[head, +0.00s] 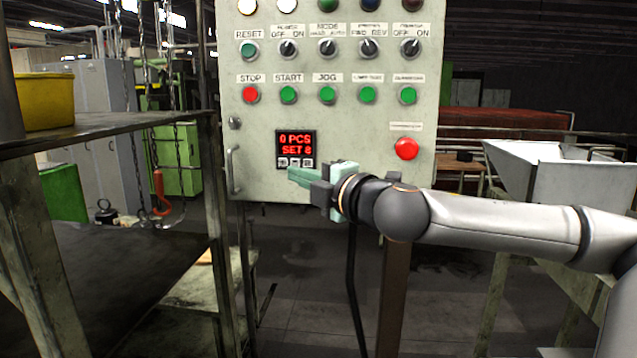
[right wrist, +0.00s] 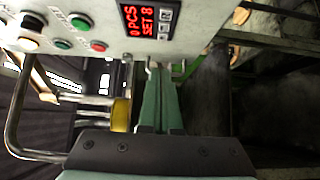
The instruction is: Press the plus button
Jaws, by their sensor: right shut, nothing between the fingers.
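The counter display (head: 295,145) on the pale green control panel reads "0 PCS" and "SET 8" in red. A row of small light keys (head: 295,163) runs along its bottom edge; their symbols are too small to tell which is the plus button. My right gripper (head: 290,173) has its green fingers shut and empty, with the tips just below the keys in the head view. In the right wrist view the shut fingers (right wrist: 158,75) point toward the panel's lower edge, and the display (right wrist: 137,20) with its keys (right wrist: 166,17) is above them. Contact cannot be told. My left gripper is not in view.
Above the display are a red stop button (head: 250,94), several green buttons (head: 288,94) and rotary switches (head: 288,48). A large red button (head: 406,149) is at the right. A metal handle (head: 233,170) is on the panel's left side. A shelf rack (head: 110,128) stands left.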

